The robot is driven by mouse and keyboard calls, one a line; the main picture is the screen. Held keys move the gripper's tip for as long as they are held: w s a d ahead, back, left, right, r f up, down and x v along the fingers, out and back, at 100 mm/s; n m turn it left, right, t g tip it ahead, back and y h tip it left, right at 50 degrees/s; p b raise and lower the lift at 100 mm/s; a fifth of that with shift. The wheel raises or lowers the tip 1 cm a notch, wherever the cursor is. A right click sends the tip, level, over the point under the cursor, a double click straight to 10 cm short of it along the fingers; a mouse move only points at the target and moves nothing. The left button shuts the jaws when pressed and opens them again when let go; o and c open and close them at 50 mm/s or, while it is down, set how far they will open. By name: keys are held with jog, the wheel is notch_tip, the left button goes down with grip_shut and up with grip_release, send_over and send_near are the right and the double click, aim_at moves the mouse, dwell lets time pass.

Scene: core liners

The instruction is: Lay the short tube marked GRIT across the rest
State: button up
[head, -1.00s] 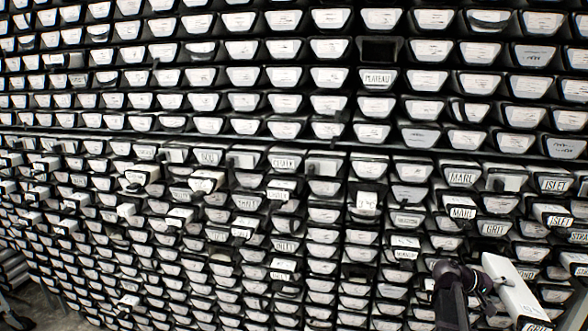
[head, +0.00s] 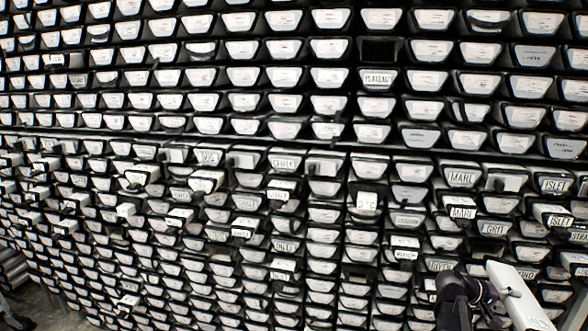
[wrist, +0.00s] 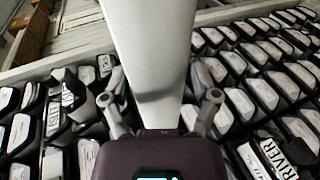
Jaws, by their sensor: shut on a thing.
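My gripper (head: 492,291) is at the lower right in the head view, in front of the wall. It is shut on a long white tube (head: 520,293), which slants down to the right toward the picture's bottom edge. In the wrist view my gripper (wrist: 160,100) has one finger on each side of the white tube (wrist: 152,40), which runs up out of the picture. I cannot read the held tube's marking now. A tube end marked GRIT (head: 495,229) sits in the wall above my gripper. I cannot make out the rest in either view.
A wall of dark slots with white tube ends (head: 240,78) fills the head view. Several ends stick out, including MARL (head: 462,178), ISLET (head: 553,186) and PLATEAU (head: 377,78). One slot (head: 379,50) is dark and empty. Some floor shows at the lower left.

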jog(key=shift+r, duration=0.25)
